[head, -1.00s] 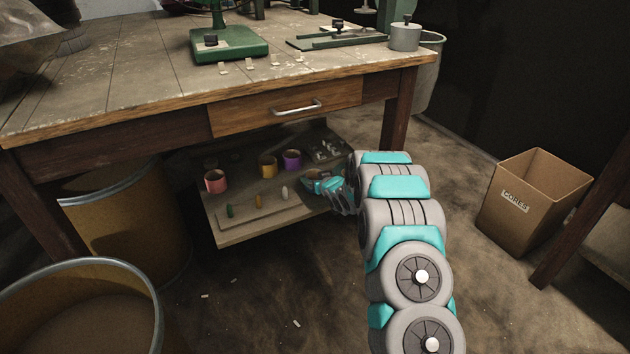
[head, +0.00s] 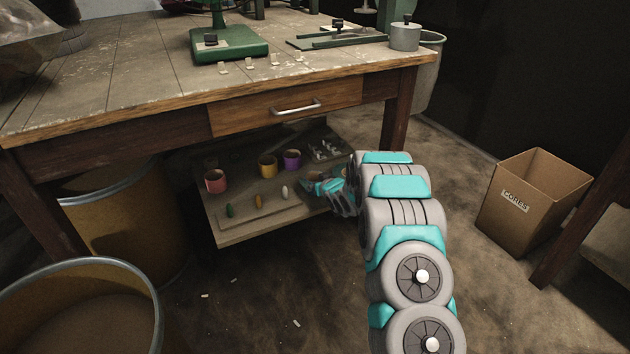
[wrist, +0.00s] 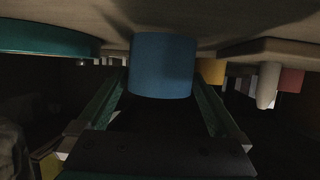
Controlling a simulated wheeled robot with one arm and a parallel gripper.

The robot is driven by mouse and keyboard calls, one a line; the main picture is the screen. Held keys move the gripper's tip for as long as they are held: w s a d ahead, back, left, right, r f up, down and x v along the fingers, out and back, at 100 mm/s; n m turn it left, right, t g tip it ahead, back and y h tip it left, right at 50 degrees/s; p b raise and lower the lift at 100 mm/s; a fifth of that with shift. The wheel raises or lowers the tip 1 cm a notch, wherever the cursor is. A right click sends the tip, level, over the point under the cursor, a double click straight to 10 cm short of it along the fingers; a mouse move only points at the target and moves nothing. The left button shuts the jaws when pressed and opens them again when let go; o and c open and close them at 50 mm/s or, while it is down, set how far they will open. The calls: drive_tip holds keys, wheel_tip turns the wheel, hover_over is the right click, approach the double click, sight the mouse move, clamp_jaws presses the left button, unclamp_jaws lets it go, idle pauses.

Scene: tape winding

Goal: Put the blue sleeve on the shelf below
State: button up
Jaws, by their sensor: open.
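The blue sleeve (wrist: 161,66) is between the two spread fingers of my gripper (wrist: 155,105) in the wrist view, which looks upside down. Its base meets the pale shelf surface, so it appears to stand on the shelf. The fingers are open on either side of it, with gaps visible. In the head view my gripper (head: 319,184) is low over the right part of the shelf (head: 240,232) under the bench. The blue sleeve cannot be made out clearly there.
Red (head: 215,181), yellow (head: 268,166) and purple (head: 292,160) sleeves stand on the shelf. Green (head: 230,211), orange (head: 259,202) and white (head: 284,192) pegs stand along its front. The bench top (head: 120,75) is above. A cardboard box (head: 530,203) stands right.

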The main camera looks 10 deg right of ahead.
drive_tip(key=v, duration=1)
drive_tip(key=s+d+r+m+g+h, duration=0.15)
drive_tip(key=s+r+g, duration=0.3)
drive_tip(key=s, duration=0.85)
drive_tip(key=s+d+r+m+g+h, duration=0.1)
drive_tip(key=s+d+r+g+h, duration=0.15)
drive_tip(key=s+r, duration=0.65)
drive_tip(key=s+a+g, duration=0.2)
drive_tip(key=s, duration=1)
drive_tip(key=s+a+r+g, duration=0.1)
drive_tip(key=s+a+g, duration=0.1)
drive_tip(key=s, duration=1.1)
drive_tip(key=s+a+r+g, duration=0.1)
drive_tip(key=s+g, duration=0.3)
drive_tip(key=s, duration=0.8)
drive_tip(key=shift+s+a+y, duration=0.2)
drive_tip(key=shift+a+y, duration=0.2)
drive_tip(key=shift+a, duration=0.15)
